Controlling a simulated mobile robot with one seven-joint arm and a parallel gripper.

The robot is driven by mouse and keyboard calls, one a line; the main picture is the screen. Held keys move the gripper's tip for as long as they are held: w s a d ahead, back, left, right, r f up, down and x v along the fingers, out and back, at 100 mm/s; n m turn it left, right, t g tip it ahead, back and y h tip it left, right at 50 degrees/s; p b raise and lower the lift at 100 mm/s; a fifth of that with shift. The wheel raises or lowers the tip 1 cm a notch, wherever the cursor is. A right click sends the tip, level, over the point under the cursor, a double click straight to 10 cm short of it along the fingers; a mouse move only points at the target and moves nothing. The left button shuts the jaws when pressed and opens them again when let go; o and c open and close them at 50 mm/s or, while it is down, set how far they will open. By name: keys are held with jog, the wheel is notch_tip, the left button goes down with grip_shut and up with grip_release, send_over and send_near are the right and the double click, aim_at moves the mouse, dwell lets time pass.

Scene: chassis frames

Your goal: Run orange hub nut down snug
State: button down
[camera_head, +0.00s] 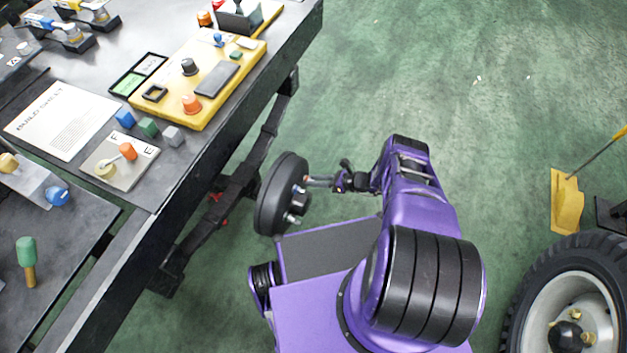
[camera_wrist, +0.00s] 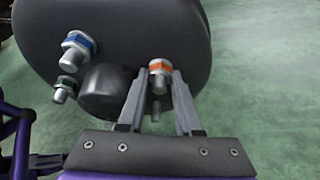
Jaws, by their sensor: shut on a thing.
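The hub is a dark grey round disc (camera_head: 271,196) with a black centre boss; it also fills the upper part of the wrist view (camera_wrist: 110,25). The orange-banded hub nut (camera_wrist: 160,64) sits on a metal stud to the right of the boss. My gripper (camera_wrist: 161,77) has its two grey fingers closed in on either side of this nut, near the disc face. In the head view my gripper (camera_head: 318,181) reaches left to the hub's face. Whether the nut touches the hub face is not clear.
A blue-banded nut (camera_wrist: 78,43) and a green-banded nut (camera_wrist: 65,88) sit on studs left of the boss. A workbench with a yellow board (camera_head: 206,80) stands at left. A large tyre (camera_head: 520,300) is at lower right. Green floor is open beyond.

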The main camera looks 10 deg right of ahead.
dwell(0.3)
jog(key=c, duration=0.9)
grip_release()
jog(key=shift+o, duration=0.2)
jog(key=v, duration=1.7)
jog(key=shift+d+p, duration=0.2)
jog(key=shift+p, duration=0.2)
jog(key=shift+r, duration=0.1)
